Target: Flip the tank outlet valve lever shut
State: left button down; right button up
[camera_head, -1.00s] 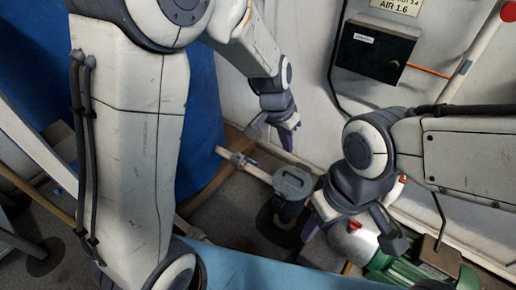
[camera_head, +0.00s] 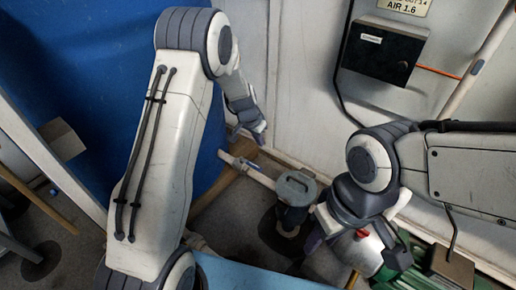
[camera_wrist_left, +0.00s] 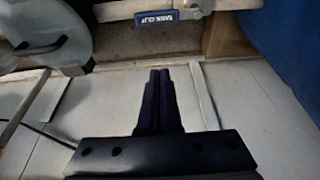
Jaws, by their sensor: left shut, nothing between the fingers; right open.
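The valve lever has a blue labelled grip (camera_wrist_left: 157,18) and lies roughly along the pale pipe (camera_wrist_left: 109,11) at the top of the left wrist view. In the head view the valve (camera_head: 240,164) is small, on the pale pipe (camera_head: 262,179) between the blue tank (camera_head: 215,125) and the grey-lidded housing (camera_head: 296,187). My left gripper (camera_head: 257,135) is shut and empty, above and slightly right of the valve in the picture. Its closed fingers (camera_wrist_left: 159,76) point toward the lever with a visible gap. My right gripper (camera_head: 355,252) is open, right of the housing; its fingers are partly hidden.
A black wall box (camera_head: 383,50) and a slanted pale pipe (camera_head: 482,62) are on the wall at right. A green machine (camera_head: 405,270) stands at lower right. The housing (camera_wrist_left: 40,30) also stands left of the lever in the left wrist view.

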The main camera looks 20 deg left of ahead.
aim_at(253, 165)
pick_arm(q)
jog(key=b+x, duration=0.4)
jog(key=x, duration=0.6)
jog(key=s+b, duration=0.1)
jog(key=s+a+b, duration=0.1)
jog(key=s+b, duration=0.1)
jog(key=s, duration=0.1)
jog(key=shift+a+r, duration=0.25)
jog(key=shift+r, duration=0.05)
